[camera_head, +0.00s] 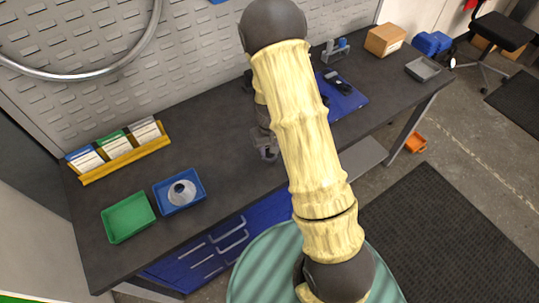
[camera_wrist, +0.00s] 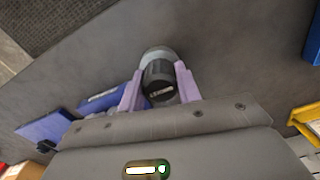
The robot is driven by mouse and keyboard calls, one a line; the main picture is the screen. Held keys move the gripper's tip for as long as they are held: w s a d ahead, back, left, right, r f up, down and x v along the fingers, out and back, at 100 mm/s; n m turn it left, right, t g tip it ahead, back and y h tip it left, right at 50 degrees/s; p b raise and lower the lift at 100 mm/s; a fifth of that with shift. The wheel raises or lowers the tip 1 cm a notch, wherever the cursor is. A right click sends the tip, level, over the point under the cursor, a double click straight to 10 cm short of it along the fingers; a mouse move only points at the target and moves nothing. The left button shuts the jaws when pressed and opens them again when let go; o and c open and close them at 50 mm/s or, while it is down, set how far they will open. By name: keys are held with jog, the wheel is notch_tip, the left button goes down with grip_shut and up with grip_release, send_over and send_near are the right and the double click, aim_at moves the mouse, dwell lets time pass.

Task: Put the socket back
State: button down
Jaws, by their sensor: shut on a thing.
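My gripper (camera_wrist: 160,82) is shut on the socket (camera_wrist: 158,85), a dark cylinder with a small pale marking, seen between the purple fingers in the wrist view. A paler grey round part shows just beyond it. In the head view my gripper (camera_head: 266,149) is low over the middle of the workbench, partly behind my arm; the socket cannot be made out there. A small grey rack (camera_head: 336,53) with upright pieces, one of them blue, stands at the back of the bench, right of my arm. Whether it has a free place cannot be told.
The dark workbench (camera_head: 225,125) is clear around my gripper. A blue mat (camera_head: 345,99) with dark items lies right of my arm. A green tray (camera_head: 128,217), a blue tray (camera_head: 160,204) holding a grey round part, and a yellow card rack (camera_head: 127,164) are left. A cardboard box (camera_head: 385,40) stands far right.

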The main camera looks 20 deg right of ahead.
aim_at(270, 157)
jog(key=shift+f+p, duration=0.4)
jog(key=shift+f, duration=1.65)
jog(key=shift+f, duration=0.1)
jog(key=c, duration=1)
grip_release()
notch_tip(270, 157, up, 12)
jog(key=shift+r+b, duration=0.1)
jog(key=shift+b, duration=0.7)
jog(key=shift+s+r, duration=0.1)
